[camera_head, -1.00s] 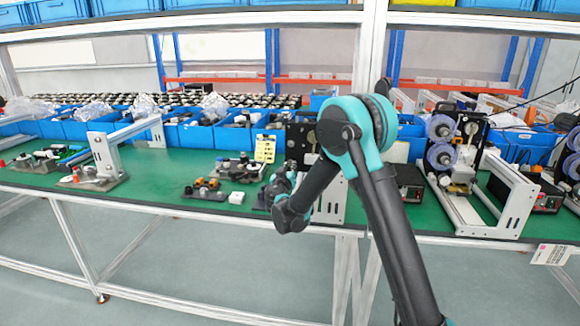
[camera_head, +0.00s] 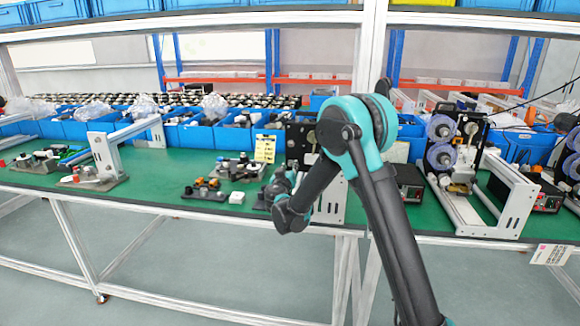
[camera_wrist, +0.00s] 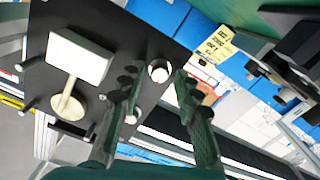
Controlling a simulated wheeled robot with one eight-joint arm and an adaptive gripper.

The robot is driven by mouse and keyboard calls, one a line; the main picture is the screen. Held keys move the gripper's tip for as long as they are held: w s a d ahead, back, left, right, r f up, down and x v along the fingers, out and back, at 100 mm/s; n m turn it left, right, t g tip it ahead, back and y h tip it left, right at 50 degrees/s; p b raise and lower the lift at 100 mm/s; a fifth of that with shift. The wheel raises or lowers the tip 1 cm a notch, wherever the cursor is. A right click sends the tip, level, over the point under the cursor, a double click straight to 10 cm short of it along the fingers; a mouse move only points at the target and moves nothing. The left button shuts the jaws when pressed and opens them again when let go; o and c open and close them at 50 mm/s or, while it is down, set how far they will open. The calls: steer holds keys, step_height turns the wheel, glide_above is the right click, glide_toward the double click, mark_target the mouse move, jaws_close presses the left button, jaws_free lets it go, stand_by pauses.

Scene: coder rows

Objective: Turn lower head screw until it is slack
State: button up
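In the wrist view my gripper (camera_wrist: 157,78) is open, its two dark fingers apart. A small round white-faced screw or knob (camera_wrist: 158,71) shows between the fingertips, on a black upright plate (camera_wrist: 112,28). I see a gap at both sides of it and cannot tell if a finger touches it. A second pale round part (camera_wrist: 131,116) shows beside the left finger, partly hidden. Which one is the lower head screw I cannot tell. In the head view my gripper (camera_head: 279,183) is small and partly hidden by my wrist, in front of the black plate (camera_head: 298,141).
In the wrist view a beige block (camera_wrist: 80,56) and a disc (camera_wrist: 70,106) stick out from the plate, left of the fingers. A yellow label (camera_head: 265,148) stands left of the plate. Fixtures (camera_head: 204,190) sit on the green bench (camera_head: 150,190), and a reel machine (camera_head: 455,160) stands right.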

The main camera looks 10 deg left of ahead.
steer(key=m, duration=0.8)
steer(key=shift+m, duration=0.4)
steer(key=shift+c, duration=0.6)
jaws_close()
steer(key=n, duration=0.4)
steer(key=shift+o, duration=0.6)
jaws_free()
steer(key=shift+s, duration=0.15)
